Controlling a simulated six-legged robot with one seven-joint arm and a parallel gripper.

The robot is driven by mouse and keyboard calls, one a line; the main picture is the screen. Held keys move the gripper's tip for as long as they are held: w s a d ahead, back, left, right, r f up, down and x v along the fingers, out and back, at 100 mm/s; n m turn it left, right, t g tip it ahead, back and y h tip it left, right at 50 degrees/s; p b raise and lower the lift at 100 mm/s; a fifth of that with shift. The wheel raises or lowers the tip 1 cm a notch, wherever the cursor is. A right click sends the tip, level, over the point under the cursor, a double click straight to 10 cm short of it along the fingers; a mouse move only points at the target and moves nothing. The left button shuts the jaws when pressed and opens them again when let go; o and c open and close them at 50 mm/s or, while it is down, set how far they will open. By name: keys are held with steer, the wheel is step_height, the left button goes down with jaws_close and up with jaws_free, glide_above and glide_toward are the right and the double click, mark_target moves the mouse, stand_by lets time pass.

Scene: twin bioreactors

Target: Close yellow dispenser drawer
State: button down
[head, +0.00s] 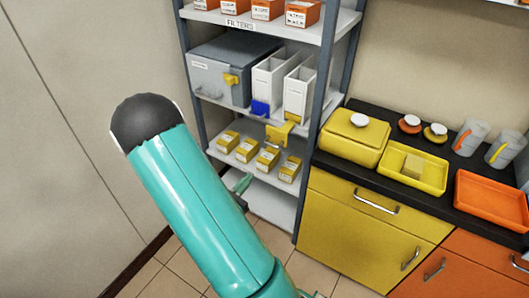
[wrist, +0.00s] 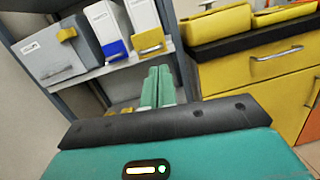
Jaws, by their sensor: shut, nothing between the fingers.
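Two white dispensers stand side by side on the middle shelf. The right dispenser (head: 299,92) has a yellow drawer (head: 279,132) at its base, which sticks out past the shelf's front edge. The yellow drawer also shows in the wrist view (wrist: 150,42), beneath the right white box. The left dispenser (head: 270,80) has a blue drawer (head: 260,108). My gripper (wrist: 157,82) is shut and empty, its green fingers pointing towards the shelf, below and apart from the yellow drawer. In the head view my arm hides most of the gripper; a green fingertip (head: 243,183) shows.
A grey case (head: 222,75) with a yellow latch stands left of the dispensers. Several yellow boxes (head: 246,150) sit on the shelf below. A grey shelf post (head: 318,130) and the yellow cabinet (head: 345,225) stand to the right. Floor is open in front.

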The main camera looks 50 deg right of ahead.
step_height(320, 180, down, 2)
steer(key=n+t, duration=0.2)
glide_toward(278, 140)
steer(key=d, duration=0.1)
steer(key=w+d+r, duration=0.1)
steer(key=shift+w+d, duration=0.15)
steer(key=shift+d, duration=0.2)
steer(key=shift+d, duration=0.1)
steer(key=d, duration=0.7)
steer(key=w+d, duration=0.1)
steer(key=d, duration=0.2)
steer(key=shift+d, duration=0.55)
steer(key=shift+d+r, duration=0.15)
steer(key=shift+r, duration=0.05)
